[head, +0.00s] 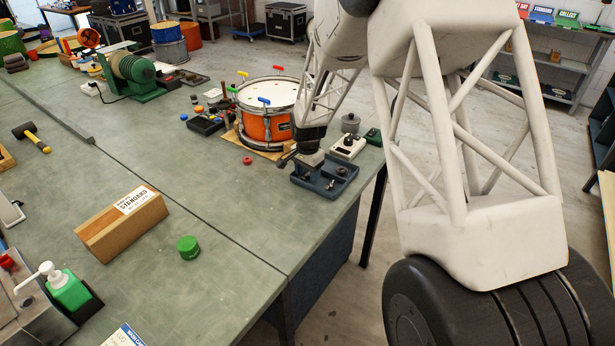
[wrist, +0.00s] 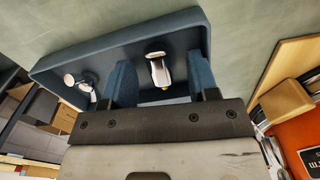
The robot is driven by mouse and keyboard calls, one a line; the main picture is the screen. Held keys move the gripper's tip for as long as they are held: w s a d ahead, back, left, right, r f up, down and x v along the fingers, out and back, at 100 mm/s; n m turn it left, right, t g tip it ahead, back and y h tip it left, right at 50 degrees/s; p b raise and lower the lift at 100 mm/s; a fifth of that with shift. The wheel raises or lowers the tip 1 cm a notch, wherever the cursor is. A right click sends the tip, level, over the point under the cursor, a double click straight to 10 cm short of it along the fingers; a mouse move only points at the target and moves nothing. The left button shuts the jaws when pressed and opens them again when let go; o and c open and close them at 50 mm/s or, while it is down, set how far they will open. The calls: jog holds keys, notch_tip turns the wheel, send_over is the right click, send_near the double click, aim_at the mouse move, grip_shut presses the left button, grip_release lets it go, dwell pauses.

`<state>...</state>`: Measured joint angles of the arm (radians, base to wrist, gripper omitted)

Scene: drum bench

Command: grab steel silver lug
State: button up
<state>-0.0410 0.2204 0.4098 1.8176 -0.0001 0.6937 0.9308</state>
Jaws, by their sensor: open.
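A dark blue-grey tray (head: 322,193) stands near the bench's right edge in the head view; its wall also shows in the wrist view (wrist: 100,48). A shiny silver lug (wrist: 157,68) lies in the tray in the wrist view, between my two blue fingers, with a gap on each side. A small yellow bit shows at its lower end. Another group of silver pieces (wrist: 82,82) lies farther left in the tray. My gripper (wrist: 161,62) is open and empty, low over the tray. In the head view my gripper (head: 307,168) hides part of the tray.
An orange drum (head: 256,129) stands on a wooden board just behind and left of the tray. A white box with a dark knob (head: 347,147) stands behind it. A small red piece (head: 247,160) lies to its left.

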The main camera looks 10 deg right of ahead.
aim_at(307, 174)
grip_shut()
jog(key=shift+r, duration=0.2)
dwell(0.3)
jog(key=shift+r, duration=0.6)
notch_tip(307, 174, up, 2)
jog(key=shift+r, duration=0.1)
jog(key=s, duration=1)
jog(key=s+r, duration=0.1)
jog(key=s, duration=0.5)
jog(key=shift+d+r, duration=0.1)
jog(key=shift+d, duration=0.25)
